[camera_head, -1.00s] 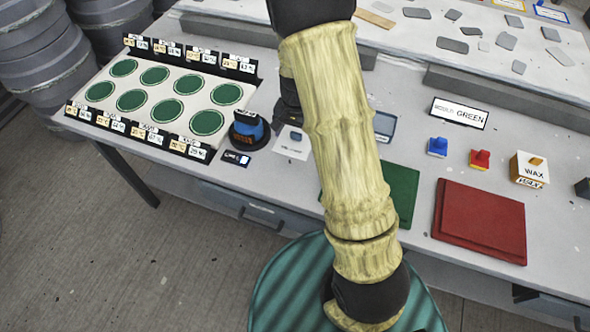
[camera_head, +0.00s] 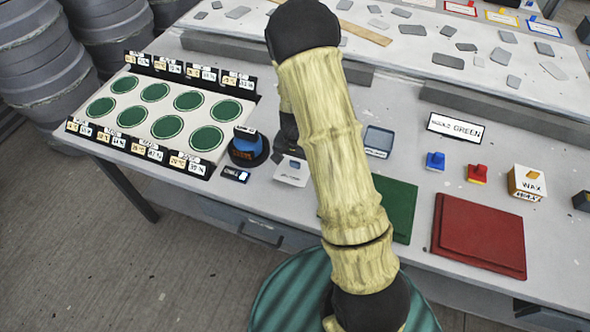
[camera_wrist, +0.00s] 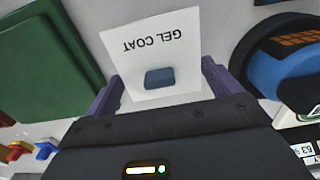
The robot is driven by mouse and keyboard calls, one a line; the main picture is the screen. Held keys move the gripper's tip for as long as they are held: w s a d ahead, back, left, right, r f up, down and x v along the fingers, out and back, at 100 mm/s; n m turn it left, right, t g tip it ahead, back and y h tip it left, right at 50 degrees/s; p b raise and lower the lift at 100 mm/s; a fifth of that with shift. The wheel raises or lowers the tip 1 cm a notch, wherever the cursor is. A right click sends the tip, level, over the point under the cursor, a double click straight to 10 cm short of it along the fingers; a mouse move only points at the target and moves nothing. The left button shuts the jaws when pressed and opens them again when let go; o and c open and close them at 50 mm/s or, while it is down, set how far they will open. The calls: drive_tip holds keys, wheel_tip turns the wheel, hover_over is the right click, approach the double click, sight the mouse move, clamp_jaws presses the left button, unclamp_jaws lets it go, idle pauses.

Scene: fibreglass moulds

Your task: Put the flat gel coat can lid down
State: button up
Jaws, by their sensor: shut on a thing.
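The gel coat can lid is a flat white square (camera_head: 284,177) with a small blue-grey knob and the words GEL COAT. In the wrist view the lid (camera_wrist: 172,37) lies between the two purple fingers of my gripper (camera_wrist: 161,88), which is shut on its side edges. In the head view my gripper (camera_head: 286,146) is partly hidden behind my arm. The lid is level, at or just above the grey bench; I cannot tell whether it touches. An open blue-grey box (camera_head: 379,138), perhaps the gel coat can, stands right of my arm.
A blue-and-black device (camera_head: 246,148) stands close left of the lid, with a small dark display (camera_head: 235,174) before it. A green board (camera_head: 399,205) and a red board (camera_head: 478,235) lie to the right. A white panel of green discs (camera_head: 165,127) is at left.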

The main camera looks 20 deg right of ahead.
sight(295, 167)
drive_tip(key=shift+f+p, duration=0.3)
drive_tip(key=shift+f, duration=1.8)
drive_tip(key=shift+f, duration=0.1)
drive_tip(key=o, duration=0.7)
wheel_tip(295, 167, up, 12)
drive_tip(key=shift+r+b, duration=0.15)
drive_tip(key=shift+b, duration=0.6)
